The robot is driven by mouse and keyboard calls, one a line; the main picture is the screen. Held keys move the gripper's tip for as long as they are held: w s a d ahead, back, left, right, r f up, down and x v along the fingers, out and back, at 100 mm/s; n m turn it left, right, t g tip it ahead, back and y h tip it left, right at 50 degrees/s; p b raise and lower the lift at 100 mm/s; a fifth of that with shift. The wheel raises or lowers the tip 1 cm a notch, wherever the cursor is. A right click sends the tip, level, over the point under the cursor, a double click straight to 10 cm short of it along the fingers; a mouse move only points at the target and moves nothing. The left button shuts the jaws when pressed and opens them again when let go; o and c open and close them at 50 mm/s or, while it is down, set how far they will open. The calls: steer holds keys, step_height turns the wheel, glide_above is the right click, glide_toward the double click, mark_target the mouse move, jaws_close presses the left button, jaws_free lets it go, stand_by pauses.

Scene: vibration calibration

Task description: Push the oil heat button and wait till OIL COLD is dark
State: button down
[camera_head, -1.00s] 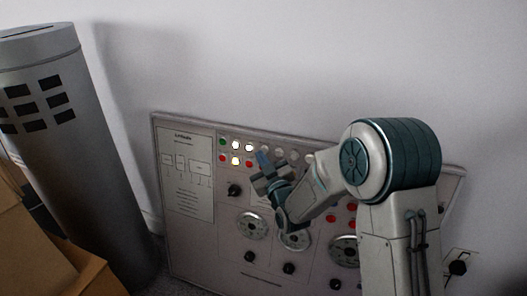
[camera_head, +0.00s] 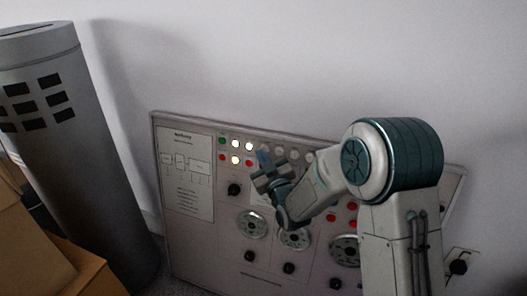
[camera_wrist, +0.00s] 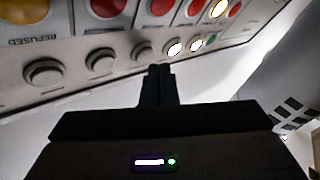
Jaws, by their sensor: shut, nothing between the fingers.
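The control panel (camera_head: 190,250) leans against the wall. In the head view its upper row has a green button (camera_head: 222,141) and two lit white buttons (camera_head: 236,145) (camera_head: 249,147). Below are a red lamp (camera_head: 222,158), a lit yellow lamp (camera_head: 236,160) and another red lamp (camera_head: 249,162). My gripper (camera_head: 264,156) is shut and empty, in front of the panel just right of these. In the wrist view my gripper (camera_wrist: 160,72) points at the row near a grey button (camera_wrist: 141,50); contact cannot be told. The oil heat and OIL COLD labels are not readable.
More grey buttons (camera_wrist: 102,60) line the row in the wrist view. Dials (camera_head: 252,224) and black knobs (camera_head: 234,189) sit lower on the panel. A grey cylinder (camera_head: 95,150) and cardboard boxes (camera_head: 75,268) stand at left. The wall (camera_head: 300,60) above is bare.

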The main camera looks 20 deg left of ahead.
steer(key=shift+w+d+f+b, duration=0.1)
steer(key=shift+w+f+b, duration=0.05)
steer(key=shift+w+b, duration=0.45)
stand_by(0.6)
stand_by(0.4)
steer(key=shift+s+b, duration=0.45)
steer(key=shift+s, duration=0.3)
steer(key=shift+s, duration=0.15)
steer(key=shift+s+a+r+b, duration=0.1)
steer(key=shift+s+r+b, duration=0.15)
steer(key=shift+s, duration=0.55)
steer(key=shift+s+a+r+b, duration=0.1)
steer(key=shift+s+r+b, duration=0.15)
steer(key=shift+s, duration=0.5)
steer(key=shift+s+a+r+b, duration=0.15)
steer(key=shift+s+b, duration=0.2)
steer(key=shift+s, duration=0.45)
steer(key=shift+d, duration=0.1)
